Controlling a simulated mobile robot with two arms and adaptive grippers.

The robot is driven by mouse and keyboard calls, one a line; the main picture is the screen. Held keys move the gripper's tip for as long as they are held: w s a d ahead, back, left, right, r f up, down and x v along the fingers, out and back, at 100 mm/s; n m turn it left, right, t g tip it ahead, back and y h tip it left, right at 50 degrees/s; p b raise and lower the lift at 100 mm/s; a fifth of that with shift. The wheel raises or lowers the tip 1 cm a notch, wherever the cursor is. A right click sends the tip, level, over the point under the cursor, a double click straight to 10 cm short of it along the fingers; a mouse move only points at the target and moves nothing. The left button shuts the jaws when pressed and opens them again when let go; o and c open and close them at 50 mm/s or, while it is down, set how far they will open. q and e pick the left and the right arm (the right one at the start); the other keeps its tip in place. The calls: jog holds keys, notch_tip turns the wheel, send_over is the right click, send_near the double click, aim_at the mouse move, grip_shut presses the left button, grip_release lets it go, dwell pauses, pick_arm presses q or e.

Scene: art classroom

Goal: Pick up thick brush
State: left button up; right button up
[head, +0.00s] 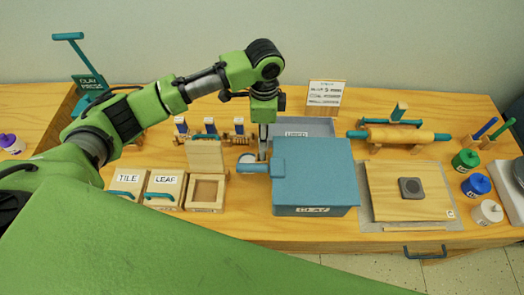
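My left gripper (263,143) points down behind the blue box's handle, at the left front of a grey tray (318,125). Its fingers look close together, but I cannot tell whether they are shut or hold anything. No thing is clearly recognisable as the thick brush. My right gripper is not in view.
A rolling pin (402,135) lies behind a board (384,205). Lidded jars (476,185) line the right side.

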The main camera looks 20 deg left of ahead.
aim_at(262, 159)
pick_arm(q)
jog(key=shift+s+a+f+p, duration=0.1)
jog(key=shift+a+f+p, duration=0.1)
jog(key=shift+f+p, duration=0.5)
notch_tip(262, 159, down, 3)
jog(key=shift+a+r, duration=0.1)
jog(key=shift+f+p, duration=0.3)
jog(key=shift+f, duration=0.2)
grip_shut()
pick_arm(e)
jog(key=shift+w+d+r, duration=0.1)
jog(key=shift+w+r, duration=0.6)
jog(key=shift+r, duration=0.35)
